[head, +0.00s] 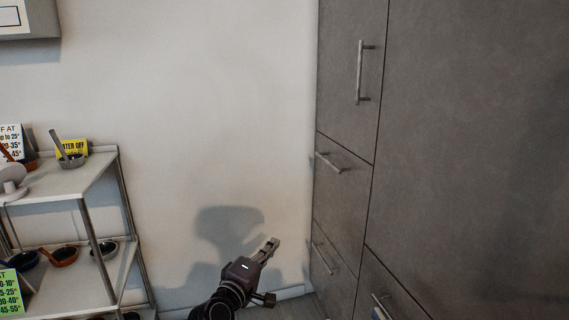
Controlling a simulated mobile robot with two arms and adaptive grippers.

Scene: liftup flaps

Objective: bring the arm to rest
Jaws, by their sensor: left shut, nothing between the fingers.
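My left gripper (268,250) shows at the bottom middle of the head view, on a dark arm that comes in from the bottom edge. Its fingers are shut with nothing between them and point up and to the right. It appears in front of the pale wall (190,110), left of the grey cabinet, and no contact with either shows. My right gripper is not in the view.
A tall grey cabinet (470,140) with several bar handles fills the right side; its visible doors and drawers look shut. A metal shelf rack (85,183) with pans and signs stands at the left. Bare wall lies between them.

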